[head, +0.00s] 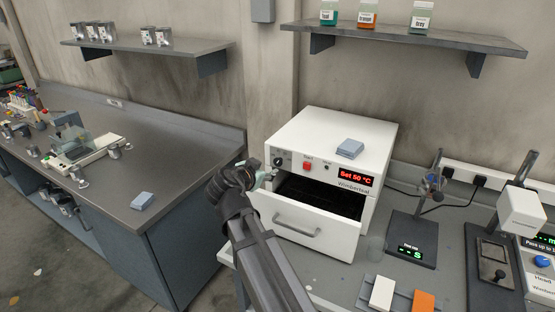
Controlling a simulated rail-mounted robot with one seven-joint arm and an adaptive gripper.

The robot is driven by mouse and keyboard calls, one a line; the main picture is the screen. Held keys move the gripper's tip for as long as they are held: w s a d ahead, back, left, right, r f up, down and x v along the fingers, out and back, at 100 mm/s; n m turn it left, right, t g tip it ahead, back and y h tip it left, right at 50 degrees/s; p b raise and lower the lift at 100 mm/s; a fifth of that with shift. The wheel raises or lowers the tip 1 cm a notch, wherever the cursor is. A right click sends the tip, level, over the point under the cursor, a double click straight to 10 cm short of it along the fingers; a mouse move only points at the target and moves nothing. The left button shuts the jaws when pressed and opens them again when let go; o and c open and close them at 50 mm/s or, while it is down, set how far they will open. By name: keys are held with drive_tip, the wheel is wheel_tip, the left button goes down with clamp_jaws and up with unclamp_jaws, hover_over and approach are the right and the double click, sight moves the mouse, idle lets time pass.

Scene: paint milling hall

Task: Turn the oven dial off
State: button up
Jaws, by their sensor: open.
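The white oven (340,136) stands on the grey bench right of centre. Its dial (279,161) is a small dark knob at the left of the front panel. A red lit display (356,177) on the panel's right reads "Set 50 °C". The drawer (299,233) below is pulled out and shows a dark inside. My gripper (270,174) is just below and left of the dial, near the drawer's left top edge. It is small in the view and looks empty. I cannot tell whether it touches the oven.
A red button (309,166) sits right of the dial. The open drawer juts forward beside my arm. A stand with a green display (411,250) is to the right. A shelf (400,36) with labelled jars hangs above.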

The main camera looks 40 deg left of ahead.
sight(277, 162)
drive_tip(key=p+x, duration=0.3)
drive_tip(key=x, duration=0.8)
drive_tip(key=shift+w+f+p, duration=0.1)
drive_tip(key=shift+w+p, duration=0.25)
drive_tip(key=shift+p, duration=0.05)
clamp_jaws()
